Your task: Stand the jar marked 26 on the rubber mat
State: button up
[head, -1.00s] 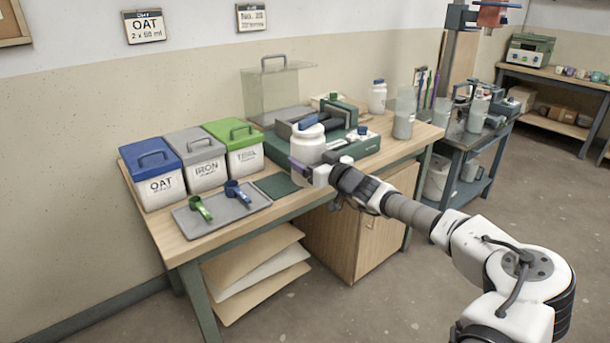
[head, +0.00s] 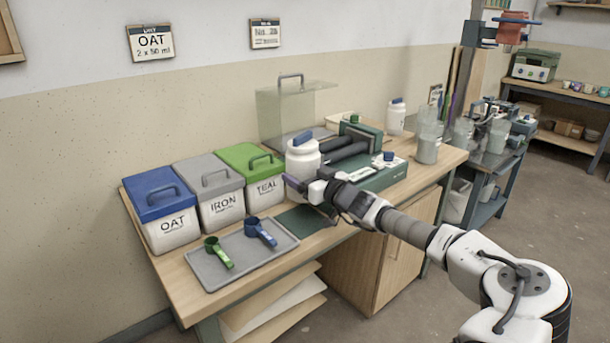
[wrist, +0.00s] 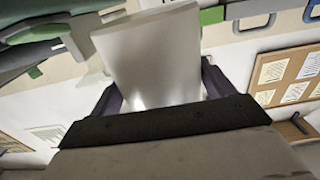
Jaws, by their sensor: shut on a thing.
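A white jar (head: 302,160) with a blue lid is held upright in my gripper (head: 298,184). No number shows on the side of it that I see. In the wrist view the pale jar body (wrist: 155,60) fills the space between the two dark fingers. The dark green rubber mat (head: 304,220) lies on the bench, between the grey tray and the green machine. In the head view the jar appears above and behind the mat; a gap to the bench seems to show, but its exact height is unclear. My gripper and wrist hide part of the mat's right side.
A grey tray (head: 226,270) with green and blue scoops lies left of the mat. Bins marked OAT (head: 172,232), IRON (head: 220,208) and TEAL (head: 266,188) stand behind. A green machine (head: 372,178) is close on the right. Another white jar (head: 396,120) stands farther back.

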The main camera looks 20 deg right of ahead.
jog(key=shift+w+r, duration=0.2)
jog(key=shift+s+f, duration=0.15)
jog(key=shift+f, duration=0.25)
jog(key=shift+f+b, duration=1)
jog(key=shift+f, duration=1.7)
notch_tip(320, 180, down, 2)
jog(key=shift+f+b, duration=0.15)
jog(key=shift+b, duration=1.1)
